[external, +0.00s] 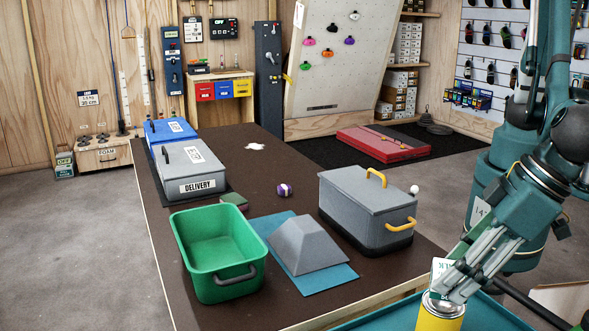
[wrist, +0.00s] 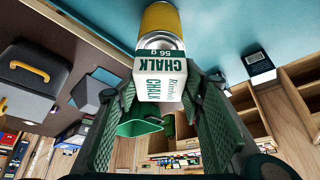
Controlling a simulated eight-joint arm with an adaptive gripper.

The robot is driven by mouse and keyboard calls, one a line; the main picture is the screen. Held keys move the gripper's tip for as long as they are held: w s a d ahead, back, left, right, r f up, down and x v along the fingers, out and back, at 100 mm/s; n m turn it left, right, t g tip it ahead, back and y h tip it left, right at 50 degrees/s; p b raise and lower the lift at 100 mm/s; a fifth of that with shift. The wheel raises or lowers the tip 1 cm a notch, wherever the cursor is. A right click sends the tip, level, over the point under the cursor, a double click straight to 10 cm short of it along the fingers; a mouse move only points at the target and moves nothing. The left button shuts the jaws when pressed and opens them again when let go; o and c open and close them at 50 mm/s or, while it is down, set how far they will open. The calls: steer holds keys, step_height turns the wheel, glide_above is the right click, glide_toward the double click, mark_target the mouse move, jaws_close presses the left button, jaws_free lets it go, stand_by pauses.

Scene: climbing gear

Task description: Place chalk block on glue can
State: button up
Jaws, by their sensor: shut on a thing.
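The chalk block is a white and green box lettered CHALK (wrist: 160,82), held between the two fingers of my gripper (wrist: 165,105) in the wrist view. In the external view the block (external: 439,268) shows partly behind my gripper (external: 452,280). The glue can is yellow with a silver top (external: 438,315) and stands at the lower right on a teal surface. It also shows at the top of the wrist view (wrist: 160,20). The block is right at the can's top; I cannot tell whether it touches. My fingers hide part of the block and lid.
The dark table (external: 240,270) to the left holds a green bin (external: 215,280), a grey wedge on a blue mat (external: 305,245), and a grey lidded box with yellow handles (external: 350,205).

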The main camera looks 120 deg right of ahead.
steer(key=shift+f, duration=1.25)
steer(key=shift+f, duration=0.15)
steer(key=o, duration=0.9)
steer(key=shift+r, duration=0.25)
steer(key=v, duration=1.2)
steer(key=shift+d, duration=0.1)
